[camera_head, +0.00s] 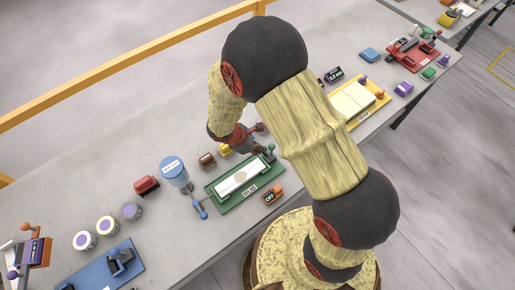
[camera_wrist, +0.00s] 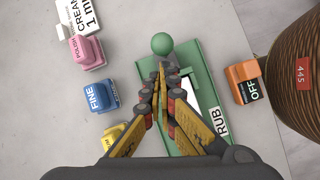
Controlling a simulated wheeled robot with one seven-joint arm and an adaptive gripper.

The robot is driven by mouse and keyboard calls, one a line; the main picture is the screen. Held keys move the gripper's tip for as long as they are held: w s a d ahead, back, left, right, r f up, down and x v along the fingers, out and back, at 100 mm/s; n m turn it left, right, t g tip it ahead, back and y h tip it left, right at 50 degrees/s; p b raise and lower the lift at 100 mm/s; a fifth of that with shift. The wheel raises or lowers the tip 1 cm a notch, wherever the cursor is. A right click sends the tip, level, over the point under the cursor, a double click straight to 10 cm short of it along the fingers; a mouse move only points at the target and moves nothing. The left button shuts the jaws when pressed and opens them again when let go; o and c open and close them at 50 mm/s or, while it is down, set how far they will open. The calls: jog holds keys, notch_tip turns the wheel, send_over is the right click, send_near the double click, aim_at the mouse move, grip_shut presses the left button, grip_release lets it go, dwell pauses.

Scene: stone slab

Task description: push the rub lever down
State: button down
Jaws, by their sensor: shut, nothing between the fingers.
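The green rub station (camera_head: 245,183) lies on the stone slab, with a white strip on top and a RUB label on its front edge. Its lever ends in a green ball knob (camera_head: 270,148), which also shows in the wrist view (camera_wrist: 162,43). My gripper (camera_wrist: 162,78) is shut and empty, pointing down over the station. In the wrist view the fingertips lie just below the ball knob, and the fingers cover part of the lever and the white strip. Whether the tips touch the lever I cannot tell. In the head view my arm partly hides the gripper.
An orange OFF block (camera_wrist: 243,82) lies right of the station. A blue FINE block (camera_wrist: 100,96), a pink block (camera_wrist: 87,52) and a yellow block (camera_wrist: 122,136) lie to its left. A blue WATER container (camera_head: 173,170) stands near the station's left end.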

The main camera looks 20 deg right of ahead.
jog(key=shift+r, duration=0.1)
jog(key=shift+w+d+r+y+p, duration=0.1)
jog(key=shift+d+y+p, duration=0.2)
jog(key=shift+p, duration=0.2)
jog(key=shift+d+r+y+p, duration=0.25)
jog(key=shift+y+p, duration=0.15)
jog(key=shift+p, duration=0.2)
jog(key=shift+w+d, duration=0.1)
jog(key=w+d+f+y+p, duration=0.1)
jog(key=w+d+f+p, duration=0.1)
jog(key=d+p, duration=0.4)
jog(key=shift+w+d+g+y, duration=0.35)
jog(key=shift+w+d, duration=0.35)
jog(key=shift+d, duration=1.4)
jog(key=shift+f, duration=0.1)
